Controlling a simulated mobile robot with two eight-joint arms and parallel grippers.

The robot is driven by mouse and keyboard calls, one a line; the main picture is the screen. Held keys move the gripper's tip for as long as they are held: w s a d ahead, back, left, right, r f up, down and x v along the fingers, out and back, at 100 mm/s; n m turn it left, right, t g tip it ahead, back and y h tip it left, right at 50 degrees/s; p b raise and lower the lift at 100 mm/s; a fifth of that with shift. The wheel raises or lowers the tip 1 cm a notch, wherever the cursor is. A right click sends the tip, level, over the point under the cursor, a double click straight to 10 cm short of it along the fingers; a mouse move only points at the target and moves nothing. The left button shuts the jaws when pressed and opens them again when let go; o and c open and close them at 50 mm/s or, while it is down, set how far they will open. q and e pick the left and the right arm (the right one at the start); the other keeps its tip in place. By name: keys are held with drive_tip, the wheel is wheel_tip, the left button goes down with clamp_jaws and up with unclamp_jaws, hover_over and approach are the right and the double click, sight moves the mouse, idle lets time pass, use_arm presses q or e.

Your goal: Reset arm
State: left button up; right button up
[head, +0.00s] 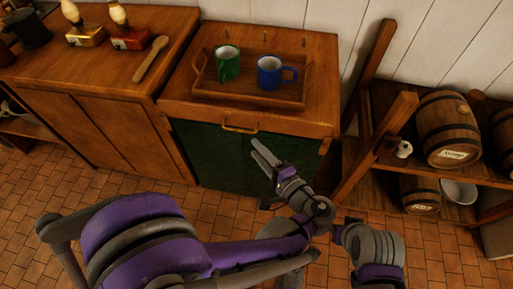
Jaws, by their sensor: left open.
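My left gripper (265,157) is open and empty. Its arm comes in from the lower left, and the fingers point up and to the left in front of the green cabinet door (218,150). The fingers look apart from the door and below the brass handle (240,127). A green mug (228,64) and a blue mug (269,74) stand upright in a wooden tray (222,91) on the cabinet top. My right gripper is not in view.
A wooden counter (100,60) at left bears a wooden spoon (150,59), two lamp-like items and a dark pot (27,27). At right, a rack (385,160) holds barrels (449,130) and a white bowl (459,192). Tiled floor (60,190) shows at left.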

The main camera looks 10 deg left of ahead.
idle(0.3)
use_arm(q)
drive_tip(key=s+a+f+n+g+h, duration=0.1)
drive_tip(key=s+a+f+g+h, duration=0.15)
drive_tip(key=a, duration=0.35)
drive_tip(key=s+a+f+n+g+h, duration=0.1)
drive_tip(key=s+a+f+n+g, duration=0.15)
drive_tip(key=a, duration=0.35)
drive_tip(key=s+f+n+g+h, duration=0.2)
drive_tip(key=s+n+h, duration=0.55)
drive_tip(key=s, duration=0.25)
wheel_tip(320, 180, up, 17)
drive_tip(key=w+p, duration=0.2)
drive_tip(key=p, duration=1.3)
drive_tip(key=shift+a+t, duration=0.15)
drive_tip(key=shift+t, duration=0.15)
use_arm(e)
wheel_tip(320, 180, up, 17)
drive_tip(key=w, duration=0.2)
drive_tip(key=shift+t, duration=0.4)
use_arm(q)
drive_tip(key=shift+f, duration=0.1)
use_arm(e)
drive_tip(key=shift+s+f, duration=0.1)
